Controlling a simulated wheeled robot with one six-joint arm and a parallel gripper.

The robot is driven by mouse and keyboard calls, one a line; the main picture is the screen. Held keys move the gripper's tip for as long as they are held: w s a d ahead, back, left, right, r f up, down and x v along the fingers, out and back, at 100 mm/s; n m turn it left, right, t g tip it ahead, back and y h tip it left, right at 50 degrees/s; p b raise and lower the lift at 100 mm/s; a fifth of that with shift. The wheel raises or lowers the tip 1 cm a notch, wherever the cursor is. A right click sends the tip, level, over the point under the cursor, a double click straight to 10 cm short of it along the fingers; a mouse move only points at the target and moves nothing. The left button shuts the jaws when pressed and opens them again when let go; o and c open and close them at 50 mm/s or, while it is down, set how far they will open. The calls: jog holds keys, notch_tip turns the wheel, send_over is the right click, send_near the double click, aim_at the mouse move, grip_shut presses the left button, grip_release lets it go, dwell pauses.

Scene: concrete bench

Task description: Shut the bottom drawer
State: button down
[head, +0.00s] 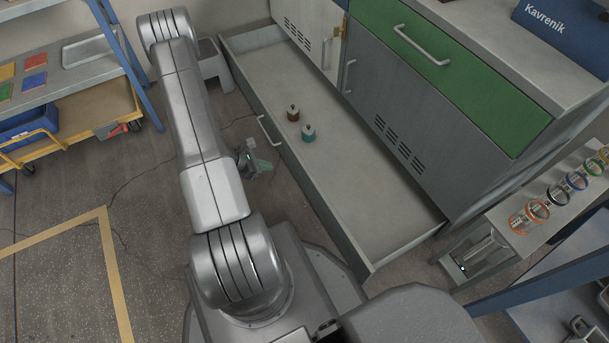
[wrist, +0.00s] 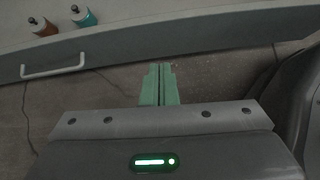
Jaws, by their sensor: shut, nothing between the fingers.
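The bottom drawer (head: 368,190) is pulled far out from the grey cabinet (head: 435,125). Its front panel, with a pale bar handle (head: 268,130), faces my arm. A brown bottle (head: 293,113) and a teal bottle (head: 308,132) stand inside it. My gripper (head: 262,166) is outside the drawer, near the front panel and a little right of the handle. In the wrist view the green fingers (wrist: 160,68) are together and empty, pointing toward the drawer front (wrist: 205,45). The handle (wrist: 54,64) shows left of the fingers. I cannot tell whether the fingertips touch the panel.
A green upper drawer (head: 465,75) is shut. A low bench with coloured rings (head: 530,217) stands right of the open drawer. A blue-framed shelf and yellow cart (head: 75,118) stand at left. A grey stool (head: 210,62) is beyond the drawer's far end. Open floor lies at left.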

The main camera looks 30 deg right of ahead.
notch_tip(320, 180, down, 2)
jog(key=b, duration=0.3)
send_near(303, 170)
jog(key=shift+n, duration=0.3)
jog(key=x, duration=0.5)
jog(key=shift+s+a+f, duration=0.1)
jog(key=shift+s+f, duration=0.05)
jog(key=shift+f, duration=0.25)
jog(key=shift+d+r+t, duration=0.1)
jog(key=shift+d+t, duration=0.2)
jog(key=shift+d, duration=0.1)
jog(key=shift+d+b, duration=0.15)
jog(key=shift+b, duration=0.15)
